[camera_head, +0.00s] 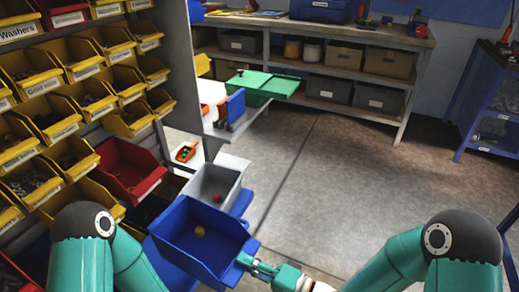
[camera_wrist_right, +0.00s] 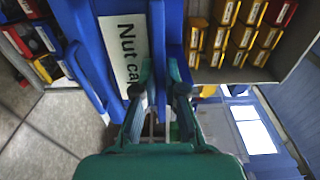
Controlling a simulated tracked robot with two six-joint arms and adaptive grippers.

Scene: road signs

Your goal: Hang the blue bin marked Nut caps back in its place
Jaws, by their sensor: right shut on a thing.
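A rack of yellow bins (camera_head: 75,55) fills the left, with a red bin (camera_head: 130,170) low on it. A grey bin (camera_head: 216,185) stands just beyond the blue bin. The floor (camera_head: 340,180) at right is clear.

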